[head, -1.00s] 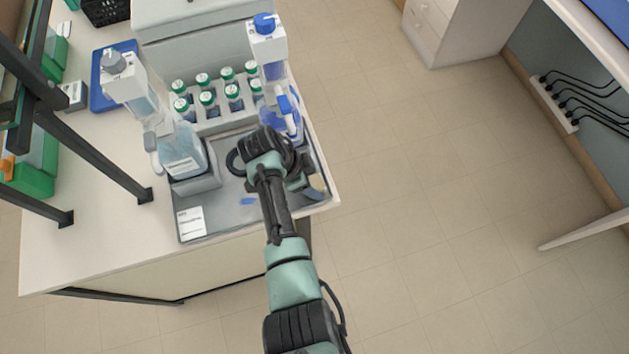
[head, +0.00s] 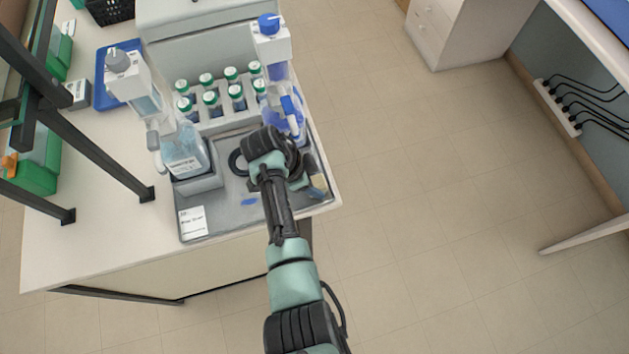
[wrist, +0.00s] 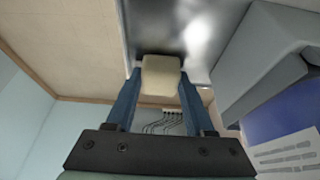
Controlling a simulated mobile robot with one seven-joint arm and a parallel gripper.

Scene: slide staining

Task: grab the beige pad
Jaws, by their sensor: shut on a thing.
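The beige pad (wrist: 161,75) is a small pale block between my two blue fingers in the wrist view. My gripper (wrist: 158,88) is shut on it, with a finger on each side. The pad is close to the grey metal tray surface; I cannot tell whether it touches it. In the head view my gripper (head: 317,188) is over the right front part of the grey tray (head: 227,218), largely hidden behind my wrist.
A clear bottle dispenser (head: 184,155) stands at the tray's left, and a blue one (head: 287,118) at its back right. A rack holds several green-capped vials (head: 211,103) behind. A white label card (head: 193,222) lies at the tray's front left. The tray's right edge is close by.

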